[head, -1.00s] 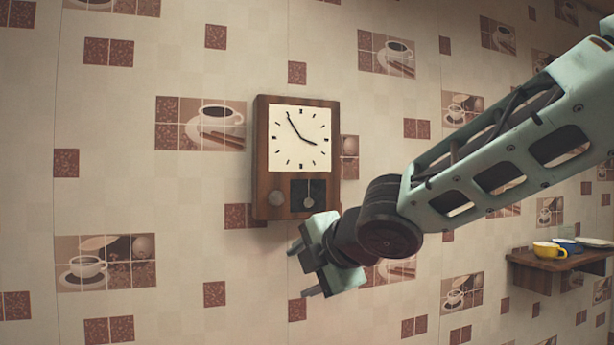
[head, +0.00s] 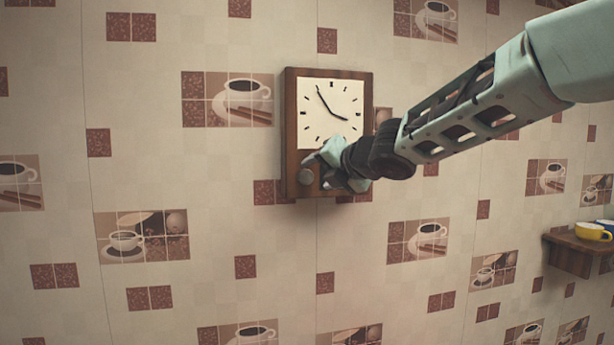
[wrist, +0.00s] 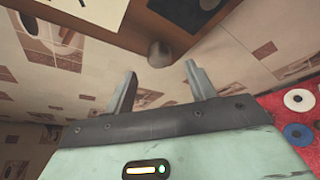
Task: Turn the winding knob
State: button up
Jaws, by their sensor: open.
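The winding knob (head: 305,176) is a round grey knob at the lower left of the front of a wooden wall clock (head: 291,130). In the wrist view the knob (wrist: 159,54) is a short grey cylinder standing out from the clock's wood (wrist: 185,37). My gripper (head: 318,171) is in front of the lower part of the clock and hides its dark pendulum window in the head view. Its jaws (wrist: 161,75) are open, and the knob shows between and just beyond the fingertips. I cannot tell whether a finger touches it.
A wooden shelf (head: 580,256) with a yellow cup (head: 593,231) is on the wall at the far right. In the wrist view a red patterned surface (wrist: 265,102) with round white and blue pieces is at right. The tiled wall around the clock is otherwise clear.

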aim_at(307, 177)
jog(key=p+x, duration=0.1)
jog(key=x, duration=0.5)
jog(key=shift+w+a+p, duration=0.15)
jog(key=shift+w+p, duration=0.05)
jog(key=shift+p, duration=0.2)
jog(key=c, duration=1)
